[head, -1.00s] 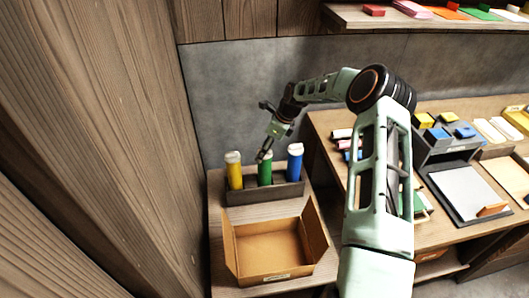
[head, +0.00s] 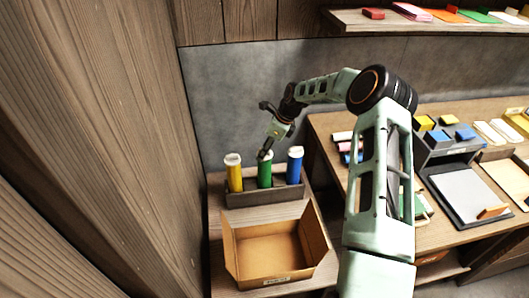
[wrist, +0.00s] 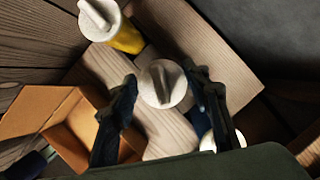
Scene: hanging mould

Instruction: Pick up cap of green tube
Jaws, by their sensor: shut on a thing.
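The green tube (head: 264,174) stands upright in a dark holder (head: 262,198), between the yellow tube and the blue tube. Its round white cap (wrist: 162,84), with a raised ridge across the top, shows between my fingers in the wrist view. My gripper (head: 265,154) points down at the top of the green tube and is shut on the cap. The fingers hide most of the cap in the head view. The green body below is hidden in the wrist view.
The yellow tube (head: 234,174) stands close on the left and the blue tube (head: 295,168) close on the right, both white-capped. An open cardboard box (head: 270,243) lies in front of the holder. A wooden wall rises at the left. A cluttered desk stands at the right.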

